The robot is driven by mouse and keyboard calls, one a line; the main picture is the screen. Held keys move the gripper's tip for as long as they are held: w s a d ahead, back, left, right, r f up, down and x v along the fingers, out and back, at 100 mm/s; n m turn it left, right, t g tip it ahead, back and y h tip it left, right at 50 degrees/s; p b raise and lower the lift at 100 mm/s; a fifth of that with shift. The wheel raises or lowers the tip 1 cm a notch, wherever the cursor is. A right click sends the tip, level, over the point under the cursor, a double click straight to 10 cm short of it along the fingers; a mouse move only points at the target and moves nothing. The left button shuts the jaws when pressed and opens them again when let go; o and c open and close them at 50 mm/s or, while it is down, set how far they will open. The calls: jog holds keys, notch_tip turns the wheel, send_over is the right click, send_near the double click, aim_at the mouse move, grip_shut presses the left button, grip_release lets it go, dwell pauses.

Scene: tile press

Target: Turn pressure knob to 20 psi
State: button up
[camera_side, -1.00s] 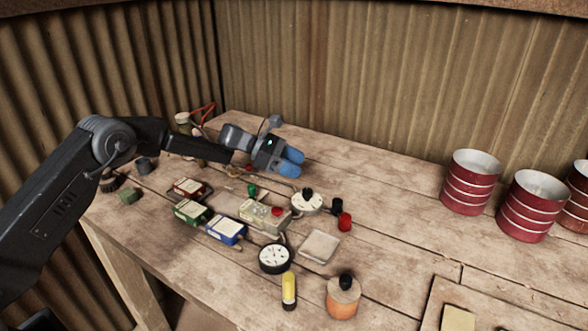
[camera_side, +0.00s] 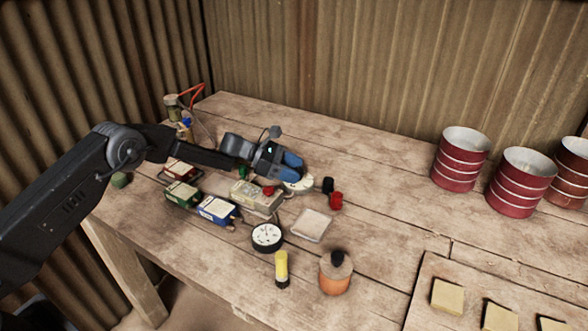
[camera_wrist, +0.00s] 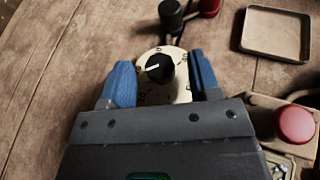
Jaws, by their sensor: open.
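The pressure knob is a black knob (camera_wrist: 160,68) with a pale pointer line on a round cream dial (camera_wrist: 178,92). In the wrist view it sits between the two blue fingertips of my gripper (camera_wrist: 160,78), with gaps on both sides. The pointer line lies toward the left of the knob. Dial markings show, but most are too small to read. In the side view my gripper (camera_side: 288,167) is low over the dial (camera_side: 299,185) and hides the knob.
A box with a red button (camera_wrist: 294,123) is close at right, also in the side view (camera_side: 257,196). A square tray (camera_wrist: 275,34) and black and red knobs (camera_side: 327,185) (camera_side: 336,201) are nearby. A gauge (camera_side: 267,237) stands in front. Red cans (camera_side: 461,158) are far right.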

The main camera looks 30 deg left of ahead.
jog(key=shift+w+d+f, duration=0.1)
jog(key=shift+d, duration=0.1)
jog(key=c, duration=0.9)
jog(key=shift+w+m+g+h, duration=0.25)
jog(key=shift+m+g+h, duration=0.25)
jog(key=shift+m+g, duration=0.9)
jog(key=shift+g, duration=0.2)
jog(key=o, duration=0.9)
jog(key=shift+s, duration=0.1)
